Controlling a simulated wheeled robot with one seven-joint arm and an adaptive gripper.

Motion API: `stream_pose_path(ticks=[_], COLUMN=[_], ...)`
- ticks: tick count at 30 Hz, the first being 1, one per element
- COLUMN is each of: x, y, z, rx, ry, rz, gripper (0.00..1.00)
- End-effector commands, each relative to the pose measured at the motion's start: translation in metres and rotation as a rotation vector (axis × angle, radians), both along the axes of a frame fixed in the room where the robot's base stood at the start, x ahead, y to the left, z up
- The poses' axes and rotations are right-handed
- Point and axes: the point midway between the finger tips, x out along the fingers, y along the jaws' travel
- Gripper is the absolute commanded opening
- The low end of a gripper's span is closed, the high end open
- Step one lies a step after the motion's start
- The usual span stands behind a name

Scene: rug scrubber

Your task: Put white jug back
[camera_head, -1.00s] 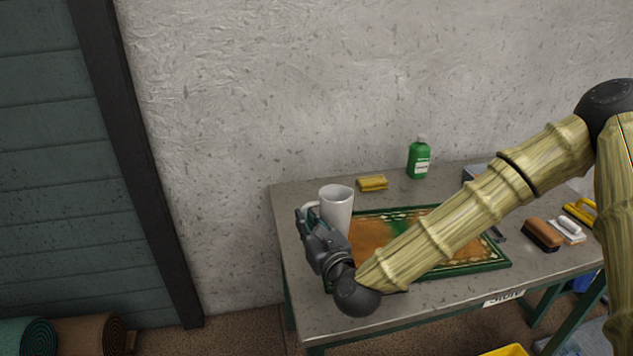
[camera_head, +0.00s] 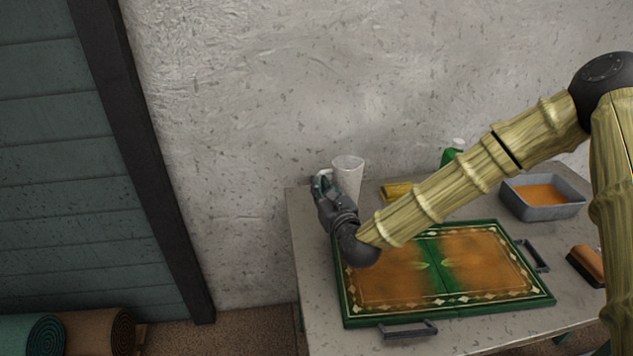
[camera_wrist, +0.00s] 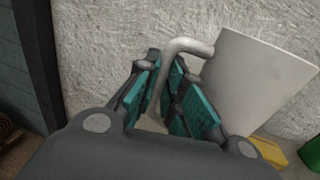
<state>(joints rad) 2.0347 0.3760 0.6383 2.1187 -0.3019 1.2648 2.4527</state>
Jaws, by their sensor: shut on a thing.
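The white jug (camera_head: 349,172) is at the back left of the table, upright or nearly so, by the wall. My gripper (camera_head: 322,186) is shut on the jug's handle, on its left side. In the wrist view the jug (camera_wrist: 255,82) stands to the right, its handle running down between the teal finger pads of my gripper (camera_wrist: 172,100). The jug's base is hidden in both views, so I cannot tell whether it touches the table.
The table (camera_head: 308,232) holds a framed rug tray (camera_head: 345,300), a yellow sponge (camera_head: 397,190), a green bottle (camera_head: 450,156) partly behind my arm, a grey basin of orange liquid (camera_head: 545,209) and a brush (camera_head: 586,263).

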Motion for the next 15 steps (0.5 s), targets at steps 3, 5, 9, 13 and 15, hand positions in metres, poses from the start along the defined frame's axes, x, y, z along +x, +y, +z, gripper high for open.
stream_pose_path(ticks=[3, 5, 9, 13, 15], x=[0.024, 0.035, 0.058, 0.070, 0.073], y=[0.006, 0.009, 0.014, 0.017, 0.017], z=[0.002, 0.000, -0.002, -0.005, -0.006], rx=[-0.002, -0.003, -0.001, -0.001, -0.001], ry=[-0.004, -0.003, -0.004, -0.001, -0.001], rz=[0.001, 0.002, 0.002, 0.003, 0.002], gripper=[0.00, 0.00, 0.00, 0.00, 0.00])
